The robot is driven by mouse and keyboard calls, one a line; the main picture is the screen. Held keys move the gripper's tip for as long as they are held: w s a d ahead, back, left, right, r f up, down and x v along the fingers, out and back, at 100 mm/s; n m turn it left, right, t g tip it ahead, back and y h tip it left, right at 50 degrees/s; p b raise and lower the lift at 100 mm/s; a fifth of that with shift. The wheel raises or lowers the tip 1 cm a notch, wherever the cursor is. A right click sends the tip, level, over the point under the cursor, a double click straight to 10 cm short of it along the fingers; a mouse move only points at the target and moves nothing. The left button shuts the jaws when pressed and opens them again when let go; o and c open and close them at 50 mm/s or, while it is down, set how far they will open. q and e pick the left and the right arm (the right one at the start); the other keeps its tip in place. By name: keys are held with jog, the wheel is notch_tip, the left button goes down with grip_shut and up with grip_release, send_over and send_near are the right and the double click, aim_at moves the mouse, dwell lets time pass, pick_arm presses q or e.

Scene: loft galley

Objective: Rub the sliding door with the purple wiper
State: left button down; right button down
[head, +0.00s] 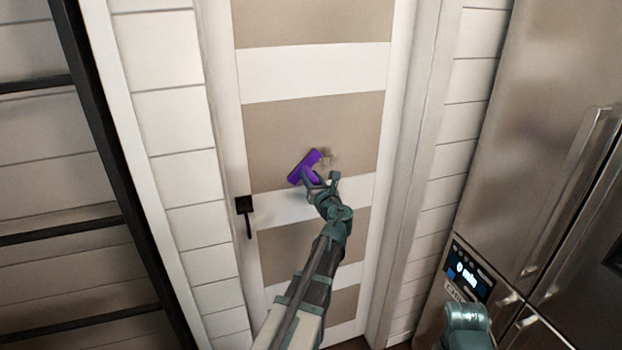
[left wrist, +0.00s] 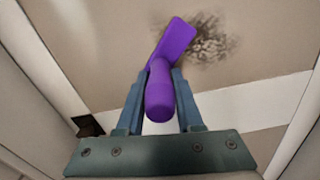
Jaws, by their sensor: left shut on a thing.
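The sliding door (head: 312,75) has tan panels and white bands, and stands in front of me. My left gripper (head: 320,181) is shut on the purple wiper (head: 304,166). The left wrist view shows the wiper's handle between the fingers (left wrist: 158,100) and its flat head (left wrist: 172,45) at or very close to the door. I cannot tell whether it touches. A dark smudge (left wrist: 212,40) is on the tan panel, just right of the wiper head; in the head view it is partly hidden behind the wiper and gripper. My right gripper is not in view.
A black door handle (head: 245,206) is at the door's left edge. A steel fridge (head: 540,150) with long handles stands on the right. Black shelf-like bars (head: 40,238) are on the left. Part of my right arm (head: 467,325) shows at the bottom right, by the fridge.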

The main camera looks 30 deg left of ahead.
pick_arm(q)
jog(key=shift+w+d, duration=1.15)
jog(key=shift+w, duration=0.15)
jog(key=shift+w+d, duration=0.5)
jog(key=shift+w, duration=0.2)
jog(key=shift+w+d, duration=0.5)
jog(key=shift+w, duration=0.15)
jog(key=shift+w+d, duration=1.15)
jog(key=shift+w, duration=0.15)
